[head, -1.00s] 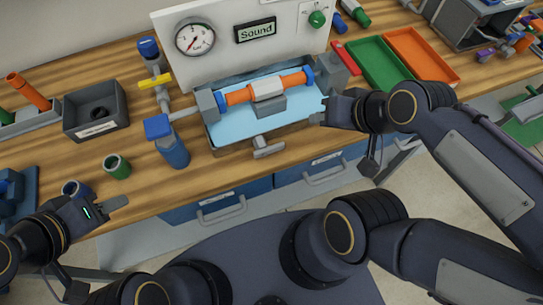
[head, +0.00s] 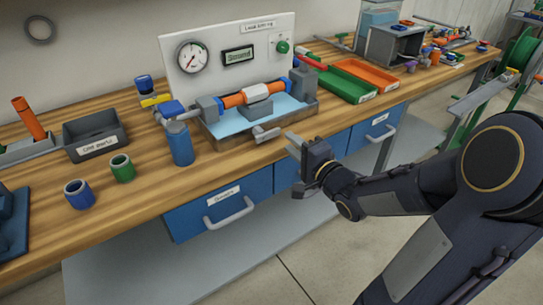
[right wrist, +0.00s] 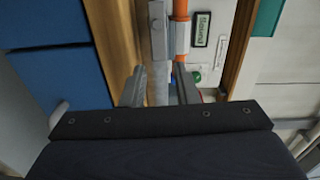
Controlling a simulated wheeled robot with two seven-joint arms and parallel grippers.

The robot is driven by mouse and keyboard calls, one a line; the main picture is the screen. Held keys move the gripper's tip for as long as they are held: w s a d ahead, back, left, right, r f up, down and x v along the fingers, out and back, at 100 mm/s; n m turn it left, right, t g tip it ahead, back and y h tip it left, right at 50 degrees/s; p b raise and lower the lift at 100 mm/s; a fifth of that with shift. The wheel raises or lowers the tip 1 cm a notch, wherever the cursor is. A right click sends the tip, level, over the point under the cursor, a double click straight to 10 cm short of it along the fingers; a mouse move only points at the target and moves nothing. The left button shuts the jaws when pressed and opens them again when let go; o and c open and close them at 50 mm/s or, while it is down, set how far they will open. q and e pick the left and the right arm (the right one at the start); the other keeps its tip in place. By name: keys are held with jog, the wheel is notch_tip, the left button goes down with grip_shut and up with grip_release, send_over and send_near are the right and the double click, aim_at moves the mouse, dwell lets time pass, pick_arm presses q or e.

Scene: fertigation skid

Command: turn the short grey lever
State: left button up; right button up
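The short grey lever (head: 266,134) sticks out from the front side of the shallow blue-floored tray (head: 212,143) on the bench. In the right wrist view a grey bar with a round bolt (right wrist: 158,28), apparently the lever, lies ahead of the fingers. My right gripper (head: 291,142) is just right of the lever, fingers pointing at it. In the right wrist view my right gripper (right wrist: 160,90) is open, with a gap between its fingers; contact with the lever cannot be told. My left gripper is out of view.
An orange pipe (head: 234,100) runs above the tray, before a white panel with a gauge (head: 192,57). A blue cylinder (head: 180,145) stands left of the tray. Green (head: 345,84) and orange (head: 368,74) trays lie at right. Drawers with handles (head: 230,215) sit below the bench edge.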

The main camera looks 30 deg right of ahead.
aim_at(276, 134)
jog(key=w, duration=0.5)
jog(key=w+a, duration=0.1)
jog(key=w, duration=0.1)
jog(key=shift+w+a+f, duration=0.1)
jog(key=shift+w+f, duration=0.05)
jog(key=shift+w, duration=0.05)
grip_shut()
